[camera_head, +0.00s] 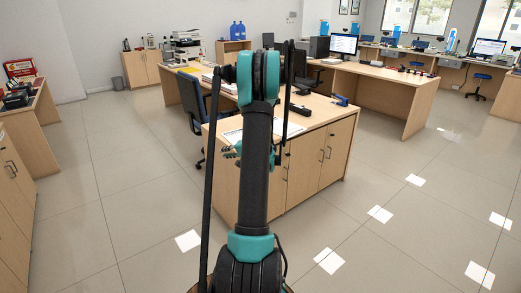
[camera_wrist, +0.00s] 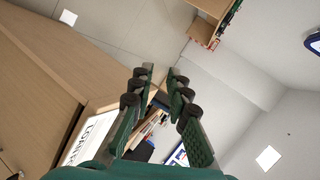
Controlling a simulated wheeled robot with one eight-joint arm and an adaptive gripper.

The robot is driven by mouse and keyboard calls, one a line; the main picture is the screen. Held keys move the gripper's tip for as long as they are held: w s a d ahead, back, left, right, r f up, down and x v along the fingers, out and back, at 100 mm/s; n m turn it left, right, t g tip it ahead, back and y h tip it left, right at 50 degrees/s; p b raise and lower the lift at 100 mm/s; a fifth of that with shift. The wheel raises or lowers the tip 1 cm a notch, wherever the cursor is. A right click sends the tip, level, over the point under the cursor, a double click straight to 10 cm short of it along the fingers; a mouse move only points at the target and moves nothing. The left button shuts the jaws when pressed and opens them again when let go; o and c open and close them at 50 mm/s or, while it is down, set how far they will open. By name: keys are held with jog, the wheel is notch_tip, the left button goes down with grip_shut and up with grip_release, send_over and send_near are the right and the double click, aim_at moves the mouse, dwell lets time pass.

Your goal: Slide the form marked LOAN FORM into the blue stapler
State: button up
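A blue stapler (camera_head: 340,101) lies on the near counter (camera_head: 318,117), toward its right end. White sheets (camera_head: 290,128) lie on the counter around my arm, which hides part of them; their print is too small to read in the head view. In the wrist view a white sheet with large dark letters (camera_wrist: 88,138) lies at the lower left; its letters are tilted and cut off, so I cannot tell whether it is the LOAN FORM. My gripper (camera_wrist: 160,72) shows two green fingers with dark pads, apart, with nothing between them. In the head view my arm mostly hides it.
A black object (camera_head: 299,109) lies on the counter between my arm and the blue stapler. A dark blue chair (camera_head: 192,100) stands behind the counter's left side. A second desk (camera_head: 385,84) with monitors stands behind. The tiled floor (camera_head: 400,215) at right is clear.

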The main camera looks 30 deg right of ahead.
jog(key=s+d+f+m+t+h, duration=0.1)
jog(key=d+f+m+t+h, duration=0.2)
jog(key=d, duration=1)
jog(key=s+d+f+m+t+h, duration=0.1)
jog(key=s+d+f+m+t, duration=0.15)
jog(key=d+f, duration=0.65)
jog(key=shift+m+t+y, duration=0.25)
jog(key=shift+m+y, duration=0.1)
jog(key=shift+y, duration=0.05)
jog(key=shift+w+d+r, duration=0.45)
jog(key=shift+w+r, duration=0.1)
jog(key=shift+w, duration=1.15)
jog(key=shift+w+d+r, duration=0.45)
jog(key=shift+w+r, duration=0.05)
jog(key=shift+w, duration=1.25)
jog(key=shift+w+d+r, duration=0.45)
jog(key=shift+w+r, duration=0.1)
jog(key=shift+w, duration=1.15)
jog(key=shift+c, duration=1)
grip_shut()
